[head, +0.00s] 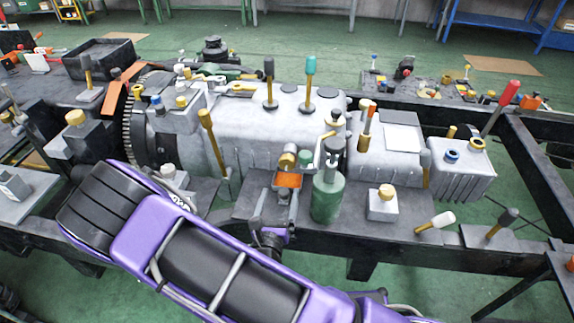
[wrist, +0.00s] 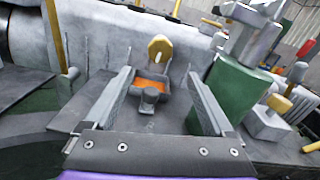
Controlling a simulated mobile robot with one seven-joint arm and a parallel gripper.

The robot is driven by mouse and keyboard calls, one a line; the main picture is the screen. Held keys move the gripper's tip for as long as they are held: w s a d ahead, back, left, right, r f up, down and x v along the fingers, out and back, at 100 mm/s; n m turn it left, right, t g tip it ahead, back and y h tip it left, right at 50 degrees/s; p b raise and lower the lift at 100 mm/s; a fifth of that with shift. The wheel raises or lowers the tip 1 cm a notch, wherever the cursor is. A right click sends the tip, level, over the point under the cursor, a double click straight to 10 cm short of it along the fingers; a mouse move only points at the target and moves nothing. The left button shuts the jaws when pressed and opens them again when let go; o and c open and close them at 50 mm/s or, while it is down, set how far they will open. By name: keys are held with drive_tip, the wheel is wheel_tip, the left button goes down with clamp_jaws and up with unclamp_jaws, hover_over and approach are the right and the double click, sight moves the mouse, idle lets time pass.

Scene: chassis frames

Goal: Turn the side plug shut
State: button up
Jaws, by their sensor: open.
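A small fitting with a yellow knob (head: 288,160) and an orange block stands at the near side of the grey housing (head: 230,118); it seems to be the side plug. In the wrist view its yellow knob (wrist: 160,47) is upright above the orange block (wrist: 152,83), with a grey stub in front. My gripper (wrist: 160,76) is open, its two fingers to either side of the fitting, with a visible gap on each side. In the head view my gripper (head: 275,198) is partly hidden by my arm. I cannot tell how far the plug is turned.
A green bottle-like cylinder (head: 328,195) stands close right of my gripper; it also shows in the wrist view (wrist: 235,95). A pale block with a yellow knob (head: 383,203) is further right. A tall yellow-handled lever (head: 212,140) rises at the left. Loose tools lie on the dark bench.

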sight(287, 166)
drive_tip(key=w, duration=0.4)
drive_tip(key=w+d, duration=0.1)
drive_tip(key=w, duration=0.2)
drive_tip(key=w+d, duration=0.1)
drive_tip(key=w, duration=0.3)
drive_tip(key=shift+w+d, duration=0.1)
drive_tip(key=shift+w, duration=0.2)
drive_tip(key=shift+c, duration=0.3)
drive_tip(key=c, duration=1.3)
